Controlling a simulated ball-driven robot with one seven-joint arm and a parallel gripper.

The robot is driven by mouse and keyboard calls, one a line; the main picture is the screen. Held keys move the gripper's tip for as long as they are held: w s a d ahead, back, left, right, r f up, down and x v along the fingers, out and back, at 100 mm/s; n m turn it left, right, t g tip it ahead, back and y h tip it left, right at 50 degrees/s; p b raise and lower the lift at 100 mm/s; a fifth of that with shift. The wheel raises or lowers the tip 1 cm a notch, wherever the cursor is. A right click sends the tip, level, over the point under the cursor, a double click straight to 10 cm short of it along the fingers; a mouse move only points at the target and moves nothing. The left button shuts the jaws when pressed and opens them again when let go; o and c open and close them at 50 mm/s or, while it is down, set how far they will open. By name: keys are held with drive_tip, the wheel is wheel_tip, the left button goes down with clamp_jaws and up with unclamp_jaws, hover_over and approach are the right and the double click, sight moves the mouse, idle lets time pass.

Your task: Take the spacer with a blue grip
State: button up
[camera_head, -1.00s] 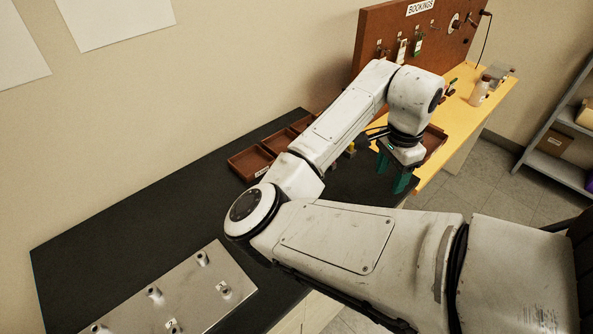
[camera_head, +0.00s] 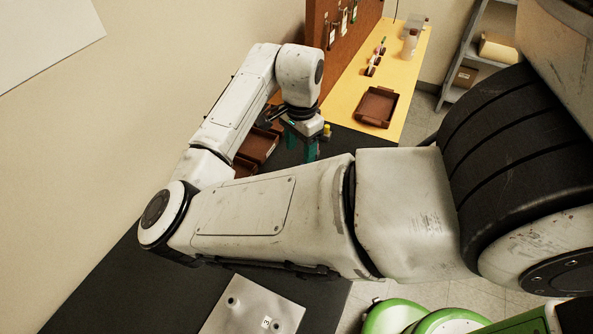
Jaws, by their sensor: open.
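My gripper (camera_head: 302,146) points down over the black bench top, with its two teal fingers apart. I see nothing between them. A small thing with a yellow top (camera_head: 326,131) stands just right of the fingers. I cannot make out a spacer with a blue grip. My arm hides much of the bench. Several small dark pieces with coloured parts stand in a row on the yellow bench (camera_head: 411,88), too small to tell apart.
An empty-looking brown tray (camera_head: 377,106) sits on the yellow bench. Brown compartment boxes (camera_head: 262,146) lie left of my gripper, against the wall. A brown board (camera_head: 345,30) with hanging tags stands behind. A metal plate (camera_head: 255,308) lies on the near black bench (camera_head: 108,290).

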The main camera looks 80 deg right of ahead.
sight(303, 165)
wheel_tip(303, 165, down, 3)
drive_tip(key=shift+w+r, duration=0.1)
drive_tip(key=shift+r, duration=0.05)
drive_tip(key=shift+s+f+p, duration=0.25)
drive_tip(key=shift+f+p, duration=0.2)
drive_tip(key=shift+f, duration=0.9)
drive_tip(key=shift+s+f+p, duration=0.2)
drive_tip(key=shift+f+p, duration=0.25)
drive_tip(key=shift+f, duration=0.85)
clamp_jaws()
